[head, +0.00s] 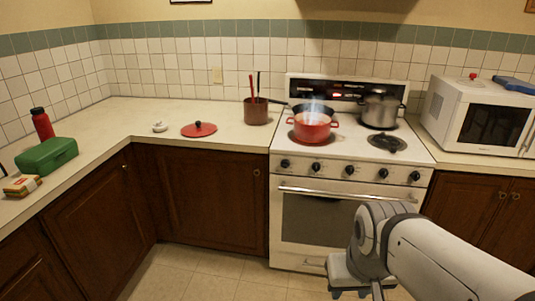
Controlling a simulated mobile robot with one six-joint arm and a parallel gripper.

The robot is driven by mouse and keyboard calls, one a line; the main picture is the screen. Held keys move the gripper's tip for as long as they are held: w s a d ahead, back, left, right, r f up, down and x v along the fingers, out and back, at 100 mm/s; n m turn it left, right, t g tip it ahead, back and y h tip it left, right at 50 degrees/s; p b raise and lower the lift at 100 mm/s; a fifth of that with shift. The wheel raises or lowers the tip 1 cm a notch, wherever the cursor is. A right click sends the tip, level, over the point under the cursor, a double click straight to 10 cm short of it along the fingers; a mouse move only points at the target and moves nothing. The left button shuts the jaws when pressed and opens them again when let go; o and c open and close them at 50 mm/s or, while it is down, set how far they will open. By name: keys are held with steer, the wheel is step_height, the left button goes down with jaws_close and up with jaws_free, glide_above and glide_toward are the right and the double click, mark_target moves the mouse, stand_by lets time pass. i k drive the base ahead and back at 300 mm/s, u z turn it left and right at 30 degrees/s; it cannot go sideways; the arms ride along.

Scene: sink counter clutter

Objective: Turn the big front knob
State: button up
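The white stove (330,229) stands at centre right, with a row of several dark round knobs on its front panel above the oven handle. They include a far-left knob (284,164), a middle knob (349,170) and a far-right knob (415,176). They look close in size from here, so I cannot tell which is the big one. My gripper (356,290) is low in front of the oven door, below the knobs and apart from them. It points down and is partly cut off by the picture's bottom edge, so its opening is unclear.
The oven handle (340,193) juts out under the knobs. A steaming red pot (312,129) and a grey pot (380,108) stand on the stovetop. A microwave (480,115) is at the right. The floor (205,277) left of my arm is clear.

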mark_target(285, 163)
steer(key=i, duration=1.3)
steer(key=z, duration=0.8)
